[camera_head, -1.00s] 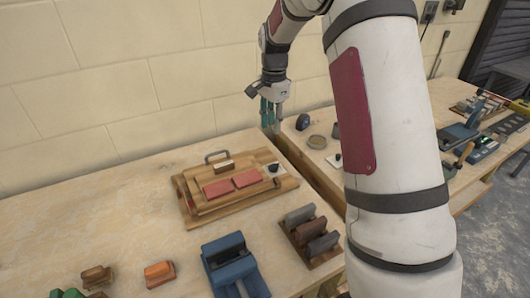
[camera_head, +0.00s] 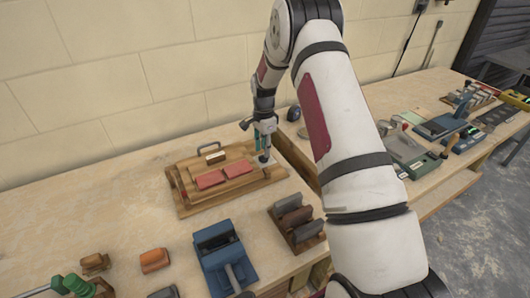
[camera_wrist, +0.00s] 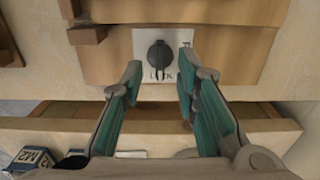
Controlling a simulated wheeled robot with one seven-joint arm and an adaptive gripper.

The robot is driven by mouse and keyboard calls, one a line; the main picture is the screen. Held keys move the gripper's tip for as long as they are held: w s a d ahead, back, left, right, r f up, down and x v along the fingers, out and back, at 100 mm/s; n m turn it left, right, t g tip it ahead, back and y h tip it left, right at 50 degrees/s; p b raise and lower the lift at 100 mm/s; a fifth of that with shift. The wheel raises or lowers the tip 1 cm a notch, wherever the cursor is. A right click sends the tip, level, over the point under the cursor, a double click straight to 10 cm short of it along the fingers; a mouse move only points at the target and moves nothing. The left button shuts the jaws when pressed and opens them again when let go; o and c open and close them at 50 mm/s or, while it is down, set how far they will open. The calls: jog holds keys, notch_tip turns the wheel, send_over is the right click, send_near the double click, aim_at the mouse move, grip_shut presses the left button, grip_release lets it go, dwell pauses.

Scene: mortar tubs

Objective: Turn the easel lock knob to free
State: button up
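The lock knob (camera_wrist: 160,55) is a small dark round knob on a white plate (camera_wrist: 182,38) in the wrist view. Its lower part points down over lettering that reads like LOCK; another letter shows at the plate's upper right. The plate sits on the right end of the wooden easel board (camera_head: 188,197) in the head view. My gripper (camera_wrist: 160,72) is open and empty, its teal fingers left and right of the knob with gaps. In the head view my gripper (camera_head: 262,143) is above the board's right end and partly hides the knob.
A blue fixture (camera_head: 225,258) and a rack of rounded blocks (camera_head: 297,220) stand in front.

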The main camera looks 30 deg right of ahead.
aim_at(264, 158)
jog(key=shift+f, duration=1.35)
jog(key=shift+c, duration=0.3)
grip_shut()
